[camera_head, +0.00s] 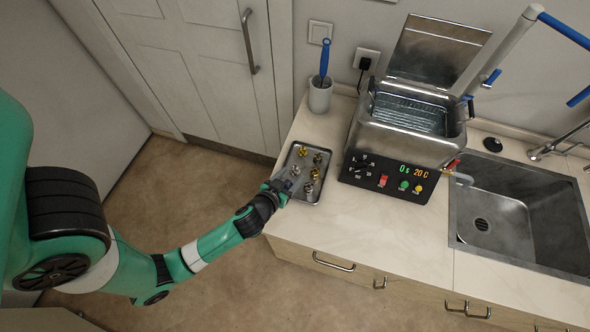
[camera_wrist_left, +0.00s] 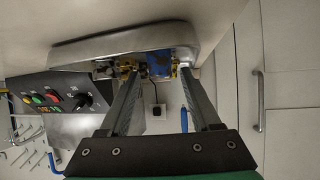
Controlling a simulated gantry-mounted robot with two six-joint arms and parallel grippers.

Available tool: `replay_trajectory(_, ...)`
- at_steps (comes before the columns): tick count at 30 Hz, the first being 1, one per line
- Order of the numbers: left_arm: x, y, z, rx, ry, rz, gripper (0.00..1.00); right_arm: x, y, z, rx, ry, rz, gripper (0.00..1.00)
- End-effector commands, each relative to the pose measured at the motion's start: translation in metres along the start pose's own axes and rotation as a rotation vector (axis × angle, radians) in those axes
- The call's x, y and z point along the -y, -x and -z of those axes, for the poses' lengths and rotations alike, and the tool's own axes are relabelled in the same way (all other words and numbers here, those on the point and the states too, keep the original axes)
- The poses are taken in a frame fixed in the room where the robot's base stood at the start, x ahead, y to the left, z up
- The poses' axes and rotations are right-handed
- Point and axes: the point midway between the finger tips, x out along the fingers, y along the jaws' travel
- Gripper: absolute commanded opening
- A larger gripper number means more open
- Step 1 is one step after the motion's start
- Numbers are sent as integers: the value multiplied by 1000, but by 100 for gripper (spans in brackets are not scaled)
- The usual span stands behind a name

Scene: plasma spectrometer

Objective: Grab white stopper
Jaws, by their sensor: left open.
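A metal tray (camera_head: 303,174) on the counter's left end holds several small gold and silver fittings (camera_head: 315,173). I cannot pick out a stopper that is clearly white among them. My left gripper (camera_head: 283,187) is at the tray's left edge, low over the near-left part. In the left wrist view, my left gripper (camera_wrist_left: 160,74) has its two fingers well apart. The tray (camera_wrist_left: 120,45) shows beyond the tips, with fittings (camera_wrist_left: 128,66) and a blue piece (camera_wrist_left: 158,62) near them. Whether the fingers touch anything is unclear. My right gripper is not in view.
A grey cup (camera_head: 320,97) with a blue-handled tool stands behind the tray. A steel bath (camera_head: 405,130) with its lid up and a black control panel (camera_head: 385,181) stands to the right. A sink (camera_head: 520,210) lies farther right. The counter front is clear.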

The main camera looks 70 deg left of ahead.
Motion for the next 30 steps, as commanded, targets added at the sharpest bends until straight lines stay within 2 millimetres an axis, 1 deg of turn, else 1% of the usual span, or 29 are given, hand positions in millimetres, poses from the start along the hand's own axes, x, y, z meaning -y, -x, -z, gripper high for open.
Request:
replay_trajectory(4,8,-26,7,-2,4,6,64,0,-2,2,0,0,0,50)
replay_trajectory(7,7,-41,4,-1,1,3,64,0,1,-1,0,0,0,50)
replay_trajectory(10,7,-46,4,0,0,2,64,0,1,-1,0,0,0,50)
replay_trajectory(15,6,-45,5,0,0,1,64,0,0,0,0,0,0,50)
replay_trajectory(20,6,-45,5,-1,0,1,35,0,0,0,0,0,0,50)
replay_trajectory(24,6,-45,5,-1,0,1,10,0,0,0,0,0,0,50)
replay_trajectory(26,6,-45,5,-1,0,1,0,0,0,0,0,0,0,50)
replay_trajectory(30,6,-45,5,-1,0,1,0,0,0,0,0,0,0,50)
